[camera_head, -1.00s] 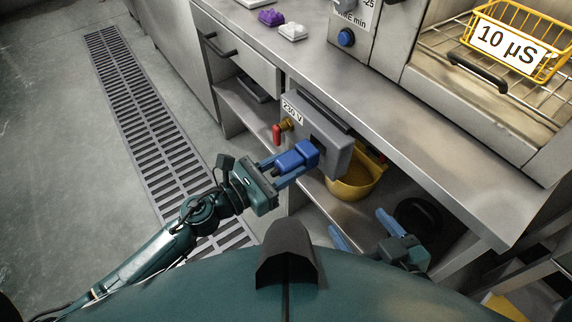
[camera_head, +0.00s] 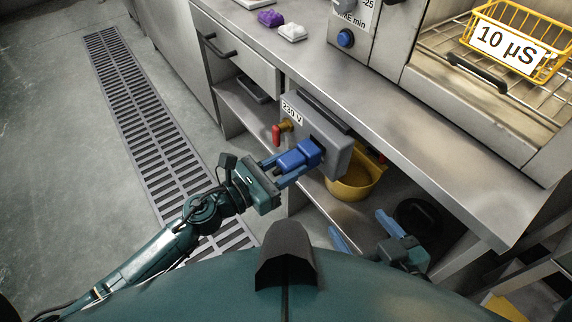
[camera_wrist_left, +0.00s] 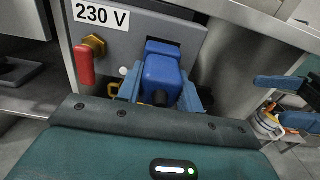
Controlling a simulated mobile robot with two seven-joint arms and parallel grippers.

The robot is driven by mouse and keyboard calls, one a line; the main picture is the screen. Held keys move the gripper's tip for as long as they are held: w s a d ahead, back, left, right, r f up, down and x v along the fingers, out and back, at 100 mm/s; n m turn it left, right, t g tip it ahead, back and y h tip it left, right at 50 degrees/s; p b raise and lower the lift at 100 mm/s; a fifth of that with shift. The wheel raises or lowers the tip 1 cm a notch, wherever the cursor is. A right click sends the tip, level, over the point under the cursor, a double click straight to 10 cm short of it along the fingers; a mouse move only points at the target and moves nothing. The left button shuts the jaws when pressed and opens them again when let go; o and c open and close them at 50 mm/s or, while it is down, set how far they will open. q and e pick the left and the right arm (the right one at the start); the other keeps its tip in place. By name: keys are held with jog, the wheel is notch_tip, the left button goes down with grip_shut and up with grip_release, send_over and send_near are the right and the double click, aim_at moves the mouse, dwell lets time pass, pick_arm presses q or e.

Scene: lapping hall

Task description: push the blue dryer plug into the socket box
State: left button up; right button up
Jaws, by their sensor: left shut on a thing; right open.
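The blue dryer plug (camera_head: 298,156) is held in my left gripper (camera_head: 291,166), with its front end at the face of the grey socket box (camera_head: 338,158) marked 230 V. In the left wrist view the plug (camera_wrist_left: 160,75) sits between the blue fingers, its far end at a dark opening in the box (camera_wrist_left: 125,52). How deep it sits in the opening I cannot tell. My right gripper (camera_head: 362,228) is open and empty, low at the right in front of the lower shelf.
The floor at left is clear.

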aim_at(300, 159)
pick_arm(q)
jog(key=shift+x, duration=1.7)
jog(key=o, duration=1.2)
jog(key=shift+a, duration=0.1)
pick_arm(e)
jog(key=shift+f, duration=0.1)
pick_arm(q)
jog(key=b+v, duration=0.1)
jog(key=v, duration=1.2)
jog(key=shift+b, duration=0.35)
pick_arm(e)
jog(key=shift+w+a+f+n, duration=0.2)
jog(key=shift+a+f+n, duration=0.3)
jog(key=shift+f, duration=0.35)
